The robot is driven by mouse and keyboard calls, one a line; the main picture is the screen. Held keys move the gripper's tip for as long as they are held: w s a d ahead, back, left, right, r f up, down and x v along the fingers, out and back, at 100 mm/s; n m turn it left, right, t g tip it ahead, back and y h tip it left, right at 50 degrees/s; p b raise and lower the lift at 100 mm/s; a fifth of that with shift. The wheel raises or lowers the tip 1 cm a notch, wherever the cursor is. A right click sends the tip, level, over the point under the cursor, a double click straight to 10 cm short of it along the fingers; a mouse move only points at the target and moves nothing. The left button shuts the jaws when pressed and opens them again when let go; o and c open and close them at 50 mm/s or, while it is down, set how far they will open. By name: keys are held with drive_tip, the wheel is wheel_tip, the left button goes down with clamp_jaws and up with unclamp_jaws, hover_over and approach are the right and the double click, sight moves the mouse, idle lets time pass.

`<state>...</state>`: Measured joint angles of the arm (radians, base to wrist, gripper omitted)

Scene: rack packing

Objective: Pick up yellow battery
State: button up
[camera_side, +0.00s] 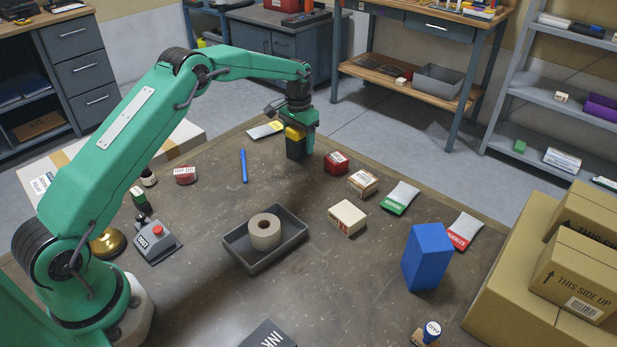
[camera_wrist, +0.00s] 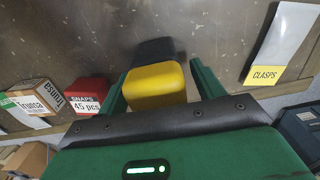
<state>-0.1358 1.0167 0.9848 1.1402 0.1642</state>
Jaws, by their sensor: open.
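The yellow battery (camera_side: 295,144), a dark block with a yellow top, stands upright near the far edge of the table. In the wrist view its yellow top (camera_wrist: 155,84) is close to me, with the dark body behind it. My gripper (camera_side: 308,143) is lowered at the battery from above. In the wrist view my open gripper (camera_wrist: 160,83) has one green finger on each side of the battery. Whether either finger touches it, I cannot tell.
A red box (camera_side: 336,163) stands close by to the right, with a tan box (camera_side: 362,183) beyond it. A yellow-labelled packet (camera_side: 265,130) lies just left of the battery. A blue pen (camera_side: 243,166) lies further left. A grey tray (camera_side: 240,250) holds a tape roll (camera_side: 265,230).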

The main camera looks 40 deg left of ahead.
drive_tip(key=c, duration=1.4)
drive_tip(key=shift+o, duration=0.2)
drive_tip(key=shift+r, duration=0.15)
drive_tip(key=shift+r, duration=0.5)
wheel_tip(320, 180, up, 3)
drive_tip(key=shift+f, duration=0.1)
drive_tip(key=s+d+r, duration=0.4)
drive_tip(key=d+r, duration=0.3)
drive_tip(key=d, duration=0.3)
drive_tip(key=shift+s+d, duration=0.3)
drive_tip(key=shift+d, duration=0.1)
